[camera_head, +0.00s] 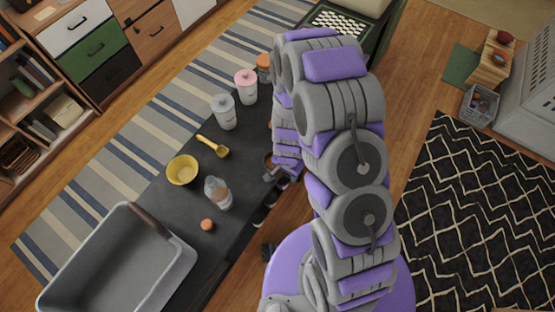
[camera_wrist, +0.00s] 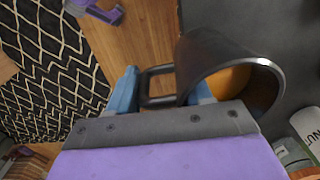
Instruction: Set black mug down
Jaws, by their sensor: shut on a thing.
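The black mug (camera_wrist: 213,62) fills the centre right of the wrist view, its open rim turned to the right and an orange-brown inside showing. My gripper (camera_wrist: 163,88) has its blue fingers on either side of the mug's handle and is shut on it. In the camera_head view my gripper (camera_head: 284,171) is at the right edge of the black table (camera_head: 165,215), largely covered by my arm. The mug is small and partly hidden there; I cannot tell whether it touches the table.

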